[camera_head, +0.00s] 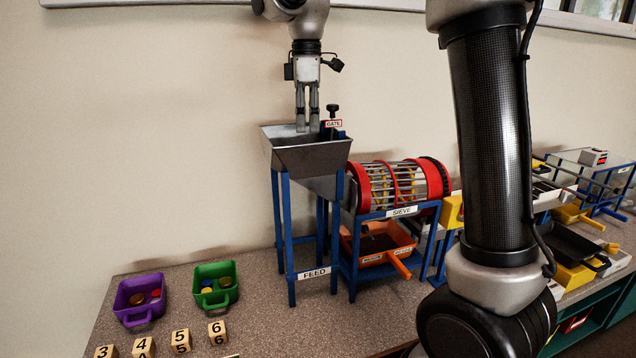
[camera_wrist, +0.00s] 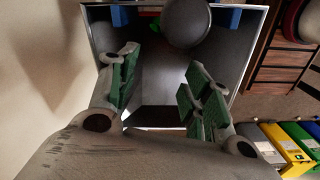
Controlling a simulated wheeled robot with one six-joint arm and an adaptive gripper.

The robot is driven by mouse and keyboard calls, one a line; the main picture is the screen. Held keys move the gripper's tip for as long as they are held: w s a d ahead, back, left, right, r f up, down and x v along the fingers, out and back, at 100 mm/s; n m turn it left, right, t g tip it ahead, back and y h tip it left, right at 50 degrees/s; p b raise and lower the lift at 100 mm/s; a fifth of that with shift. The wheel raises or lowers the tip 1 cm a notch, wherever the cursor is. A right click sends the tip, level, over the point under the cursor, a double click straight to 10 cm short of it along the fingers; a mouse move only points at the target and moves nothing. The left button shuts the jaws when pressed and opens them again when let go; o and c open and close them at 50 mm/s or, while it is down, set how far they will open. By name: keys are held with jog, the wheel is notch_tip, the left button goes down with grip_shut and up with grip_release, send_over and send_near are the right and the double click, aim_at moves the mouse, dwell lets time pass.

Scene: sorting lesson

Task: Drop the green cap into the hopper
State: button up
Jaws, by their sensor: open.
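The hopper (camera_head: 310,158) is a grey metal funnel on blue legs marked FEED. My gripper (camera_head: 307,128) points straight down into its mouth, open. In the wrist view, my gripper (camera_wrist: 160,72) has its green-padded fingers apart with nothing between them. The hopper's inner walls (camera_wrist: 160,92) show below the fingers. A small green piece (camera_wrist: 155,22) shows at the hopper's far side, partly hidden behind a dark round knob (camera_wrist: 187,20); it may be the green cap, but I cannot tell for sure. No green cap stands out in the head view.
A GATE knob (camera_head: 333,110) rises at the hopper's back right. The red SIEVE drum (camera_head: 398,184) stands right of it, above an orange tray (camera_head: 378,245). Purple (camera_head: 140,313) and green (camera_head: 217,299) bins hold small round pieces. Numbered blocks (camera_head: 181,340) line the table's front.

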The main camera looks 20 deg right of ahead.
jog(key=shift+r, duration=0.1)
notch_tip(320, 180, up, 12)
dwell(0.5)
jog(key=s+d+f+m+t, duration=0.1)
jog(key=s+d+f+m, duration=0.3)
jog(key=s, duration=0.5)
jog(key=s+d+f+m+t, duration=0.2)
jog(key=s+d+f+m, duration=0.3)
jog(key=s+f, duration=0.3)
jog(key=s+d+f+m+t, duration=0.1)
jog(key=s+d+f+m, duration=0.4)
jog(key=s, duration=0.6)
notch_tip(320, 180, down, 2)
jog(key=shift+s+d+f+m, duration=0.1)
jog(key=shift+s+d+m, duration=0.05)
jog(key=shift+s+m, duration=0.25)
